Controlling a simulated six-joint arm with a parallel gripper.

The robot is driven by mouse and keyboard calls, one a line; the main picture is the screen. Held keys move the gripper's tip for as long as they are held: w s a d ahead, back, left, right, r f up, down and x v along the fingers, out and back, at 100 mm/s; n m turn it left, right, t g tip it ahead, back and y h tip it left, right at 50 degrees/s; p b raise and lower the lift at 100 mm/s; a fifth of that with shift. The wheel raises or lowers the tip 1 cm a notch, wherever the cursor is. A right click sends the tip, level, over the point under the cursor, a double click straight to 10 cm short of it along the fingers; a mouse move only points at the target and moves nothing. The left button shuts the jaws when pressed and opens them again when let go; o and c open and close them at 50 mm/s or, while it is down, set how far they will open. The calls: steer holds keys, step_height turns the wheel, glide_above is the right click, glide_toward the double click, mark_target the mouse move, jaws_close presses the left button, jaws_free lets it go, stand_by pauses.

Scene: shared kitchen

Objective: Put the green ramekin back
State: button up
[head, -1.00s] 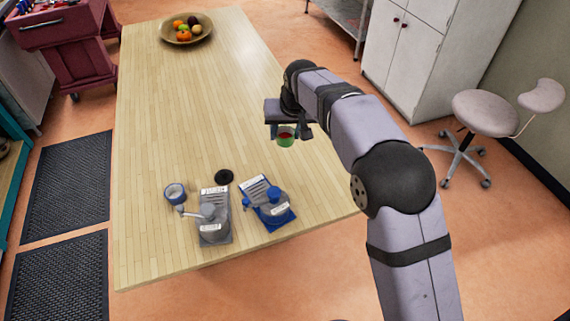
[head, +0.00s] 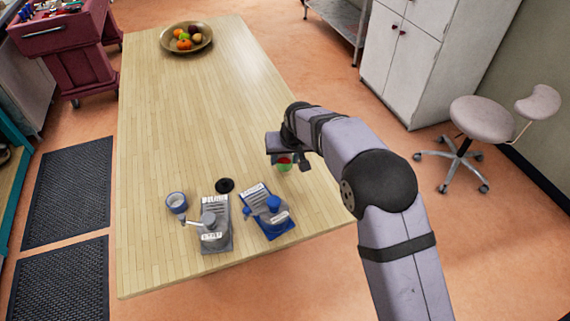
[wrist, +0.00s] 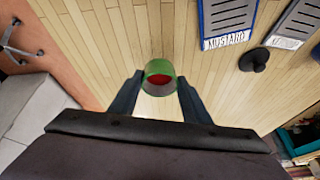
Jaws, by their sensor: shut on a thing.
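The green ramekin (head: 284,167) is held between the fingers of my gripper (head: 288,156), above the right part of the wooden table. In the wrist view the green ramekin (wrist: 158,66) sits between the two fingertips of my gripper (wrist: 160,81), with red contents visible inside. The fingers touch it from both sides. It looks upright or nearly so, and it is clear of the dispensers. Its underside and exact height above the table cannot be told.
A grey dispenser (head: 216,238) and a blue dispenser (head: 266,216), labelled MUSTARD in the wrist view, stand near the front. A blue-grey cup (head: 177,203) and a black disc (head: 225,185) are beside them. A fruit bowl (head: 205,47) is at the back. The table's middle (head: 190,120) is clear.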

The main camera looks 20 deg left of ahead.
mark_target(285, 165)
steer(key=shift+f+p, duration=0.55)
steer(key=shift+f, duration=1.05)
steer(key=shift+f, duration=0.15)
steer(key=o, duration=1.1)
steer(key=shift+o, duration=0.2)
steer(key=shift+r, duration=0.25)
steer(key=b+v, duration=0.3)
steer(key=v, duration=0.8)
steer(key=shift+d+r, duration=0.15)
steer(key=shift+r, duration=0.2)
steer(key=shift+d, duration=0.15)
